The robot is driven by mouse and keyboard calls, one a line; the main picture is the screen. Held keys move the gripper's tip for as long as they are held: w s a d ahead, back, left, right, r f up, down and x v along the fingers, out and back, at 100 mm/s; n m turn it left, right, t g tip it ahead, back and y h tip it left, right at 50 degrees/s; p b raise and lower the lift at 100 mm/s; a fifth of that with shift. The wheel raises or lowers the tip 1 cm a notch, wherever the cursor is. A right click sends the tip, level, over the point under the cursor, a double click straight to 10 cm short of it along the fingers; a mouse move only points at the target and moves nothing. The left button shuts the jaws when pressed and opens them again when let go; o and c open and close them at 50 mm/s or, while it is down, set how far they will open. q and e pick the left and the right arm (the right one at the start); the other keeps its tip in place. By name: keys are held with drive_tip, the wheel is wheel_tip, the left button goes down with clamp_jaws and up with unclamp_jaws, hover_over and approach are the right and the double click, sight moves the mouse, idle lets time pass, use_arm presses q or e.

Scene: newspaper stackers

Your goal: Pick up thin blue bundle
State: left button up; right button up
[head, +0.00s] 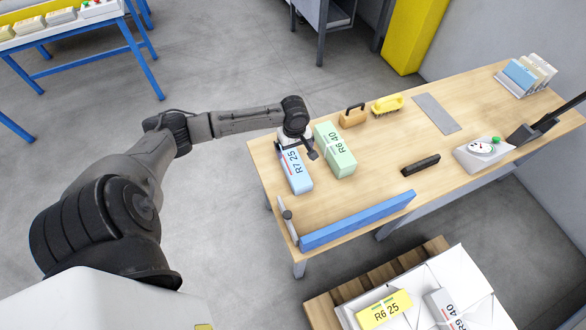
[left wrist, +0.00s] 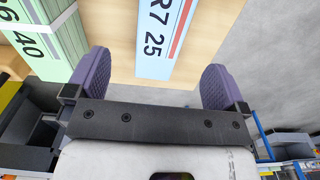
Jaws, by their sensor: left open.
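The thin blue bundle (head: 297,178), marked R7 25, lies flat near the left edge of the wooden table. My left gripper (head: 299,149) is over its far end and partly hides it. In the left wrist view the bundle (left wrist: 165,45) shows between the two open purple-grey fingers (left wrist: 155,70), with a gap on each side. The jaws hold nothing. The thicker green bundle (head: 335,150), marked R6 40, lies just right of the blue one and also shows in the left wrist view (left wrist: 45,40), close to the left finger. My right gripper is not in view.
A pallet (head: 350,290) with yellow and white bundles stands below the front edge.

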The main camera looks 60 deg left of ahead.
sight(293, 162)
use_arm(q)
wheel_tip(293, 162, down, 5)
drive_tip(key=shift+f+b, duration=0.1)
drive_tip(key=shift+b, duration=0.65)
drive_tip(key=shift+s+f+b, duration=0.2)
drive_tip(key=shift+f+b, duration=1.35)
drive_tip(key=shift+f, duration=1.05)
drive_tip(key=shift+c, duration=1.3)
drive_tip(key=c, duration=1.1)
drive_tip(key=shift+r, duration=0.1)
drive_tip(key=shift+c, duration=0.2)
drive_tip(key=shift+r, duration=0.15)
